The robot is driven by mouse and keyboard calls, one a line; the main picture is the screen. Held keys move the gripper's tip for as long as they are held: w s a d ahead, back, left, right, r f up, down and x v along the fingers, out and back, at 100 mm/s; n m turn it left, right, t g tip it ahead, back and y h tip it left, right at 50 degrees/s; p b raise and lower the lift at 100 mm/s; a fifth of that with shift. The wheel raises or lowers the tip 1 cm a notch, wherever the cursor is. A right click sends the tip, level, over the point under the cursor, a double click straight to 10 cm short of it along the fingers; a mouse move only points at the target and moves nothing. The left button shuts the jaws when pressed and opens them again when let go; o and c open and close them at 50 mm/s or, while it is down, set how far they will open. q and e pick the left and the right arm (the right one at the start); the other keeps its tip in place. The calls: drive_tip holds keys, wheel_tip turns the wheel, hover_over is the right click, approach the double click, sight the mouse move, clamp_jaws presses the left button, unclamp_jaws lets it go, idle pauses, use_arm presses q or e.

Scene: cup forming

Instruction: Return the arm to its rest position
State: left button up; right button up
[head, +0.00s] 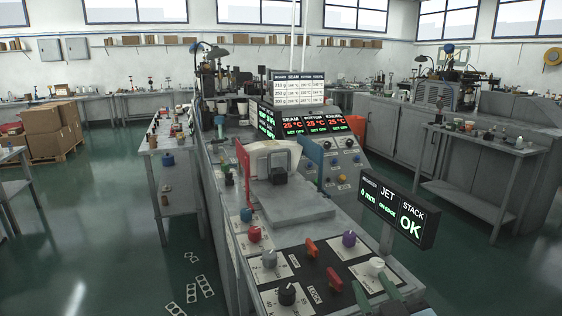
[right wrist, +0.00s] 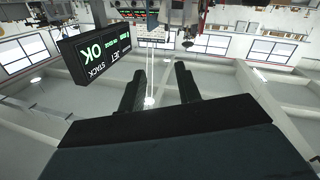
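My right gripper (right wrist: 160,70) shows in the right wrist view, its two dark fingers apart with nothing between them. The view there is upside down, with ceiling beams and windows behind the fingers. The black status display (right wrist: 96,52) appears inverted to the left of the fingers, apart from them. In the head view the same display (head: 398,209) stands at the right edge of the machine panel and reads STACK OK in green. My left gripper is in neither view.
The control panel (head: 318,262) with coloured knobs and levers fills the lower middle. Behind it are a grey block (head: 290,205) and red temperature displays (head: 305,124). Side benches (head: 480,165) stand to the right, cardboard boxes (head: 45,133) to the left. Green floor (head: 110,220) is open at left.

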drive_tip(key=s+d+f+m+g+h, duration=0.1)
drive_tip(key=s+d+f+g, duration=0.1)
drive_tip(key=s+f+g, duration=0.4)
drive_tip(key=s+d+f+m+g+h, duration=0.1)
drive_tip(key=s+d+f+g, duration=0.2)
drive_tip(key=f, duration=0.6)
drive_tip(key=s+d+f+g, duration=0.1)
drive_tip(key=s+f+g, duration=0.5)
drive_tip(key=s, duration=0.8)
drive_tip(key=s+f+x, duration=0.1)
drive_tip(key=s+x, duration=0.2)
drive_tip(key=x, duration=0.9)
drive_tip(key=s+x, duration=0.2)
drive_tip(key=x, duration=1)
drive_tip(key=s+d+f, duration=0.1)
drive_tip(key=s+f, duration=0.7)
drive_tip(key=s, duration=0.1)
drive_tip(key=s+d+f+g, duration=0.1)
drive_tip(key=s+d+f, duration=0.1)
drive_tip(key=s+f, duration=0.6)
drive_tip(key=shift+s+d+g, duration=0.3)
drive_tip(key=shift+s, duration=0.35)
